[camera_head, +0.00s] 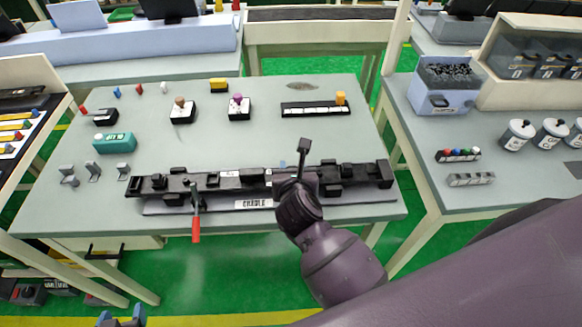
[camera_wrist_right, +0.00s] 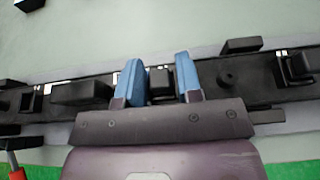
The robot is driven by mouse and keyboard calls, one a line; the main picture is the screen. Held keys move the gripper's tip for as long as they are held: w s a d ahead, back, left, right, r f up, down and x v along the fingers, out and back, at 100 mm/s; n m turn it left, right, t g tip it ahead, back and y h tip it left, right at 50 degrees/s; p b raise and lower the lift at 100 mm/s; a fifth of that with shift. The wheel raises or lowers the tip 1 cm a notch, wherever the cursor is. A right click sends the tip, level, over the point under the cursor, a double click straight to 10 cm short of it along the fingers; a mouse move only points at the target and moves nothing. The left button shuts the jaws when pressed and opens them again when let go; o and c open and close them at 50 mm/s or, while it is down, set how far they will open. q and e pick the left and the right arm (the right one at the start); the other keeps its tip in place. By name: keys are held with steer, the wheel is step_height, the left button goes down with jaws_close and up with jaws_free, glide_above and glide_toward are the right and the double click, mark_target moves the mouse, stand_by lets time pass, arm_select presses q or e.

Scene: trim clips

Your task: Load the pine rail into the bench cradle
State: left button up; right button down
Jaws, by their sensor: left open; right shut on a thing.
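A long black bar (camera_head: 228,181) with several blocks on it lies along the front of the bench, on a grey base with a "CRADLE" label (camera_head: 254,204). I cannot tell by sight where rail and cradle part, and no pine-coloured rail shows. My right gripper (camera_head: 283,168) is over the bar, right of its middle. In the right wrist view its blue fingers (camera_wrist_right: 159,78) are shut around a small black block (camera_wrist_right: 160,83) on the bar. My left gripper (camera_head: 121,316) is open at the bottom left edge, low in front of the bench and away from the bar.
A red-handled lever (camera_head: 196,228) hangs over the bench's front edge. A black upright piece (camera_head: 303,147) stands by my right gripper. Grey brackets (camera_head: 93,171), a teal box (camera_head: 115,143) and a black strip (camera_head: 315,109) lie further back. The bench's middle is clear.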

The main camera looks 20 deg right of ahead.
steer(key=c, duration=1.2)
jaws_free()
steer(key=shift+d, duration=0.15)
steer(key=o, duration=0.5)
steer(key=shift+d, duration=0.1)
steer(key=shift+s, duration=0.15)
steer(key=v, duration=1)
steer(key=shift+s+r, duration=0.15)
steer(key=shift+s, duration=0.1)
